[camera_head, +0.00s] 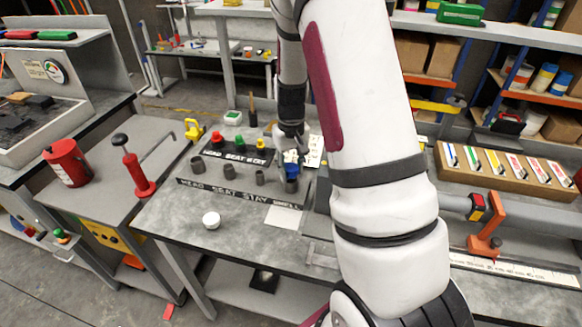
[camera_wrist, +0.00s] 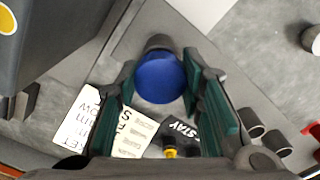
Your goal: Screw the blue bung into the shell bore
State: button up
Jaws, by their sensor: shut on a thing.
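The blue bung (camera_wrist: 160,78) is between the green-padded fingers of my gripper (camera_wrist: 161,84), which is shut on it. In the head view the blue bung (camera_head: 292,171) shows just under my gripper (camera_head: 291,162). The shell bore is the grey upright tube (camera_head: 291,186) at the right end of the row, by the SHELL label (camera_head: 287,206). The bung is right at the tube's mouth. The tube (camera_wrist: 159,42) shows partly behind the bung in the wrist view. I cannot tell how deep the bung sits, because the bung and fingers hide the mouth.
Grey tubes (camera_head: 229,171) stand left of the shell bore. Red (camera_head: 217,138), green (camera_head: 239,143) and yellow (camera_head: 260,144) bungs stand on a black labelled strip behind. A white round object (camera_head: 211,220) lies on the clear front bench. A dark block (camera_wrist: 50,40) is close beside my gripper.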

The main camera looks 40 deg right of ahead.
jog(key=shift+f+b, duration=0.3)
jog(key=shift+f, duration=0.65)
jog(key=o, duration=0.3)
jog(key=shift+c, duration=0.9)
jog(key=m, duration=0.4)
jog(key=shift+m, duration=0.3)
jog(key=m, duration=0.4)
jog(key=shift+m, duration=0.3)
jog(key=shift+m, duration=0.8)
jog(key=m, duration=0.3)
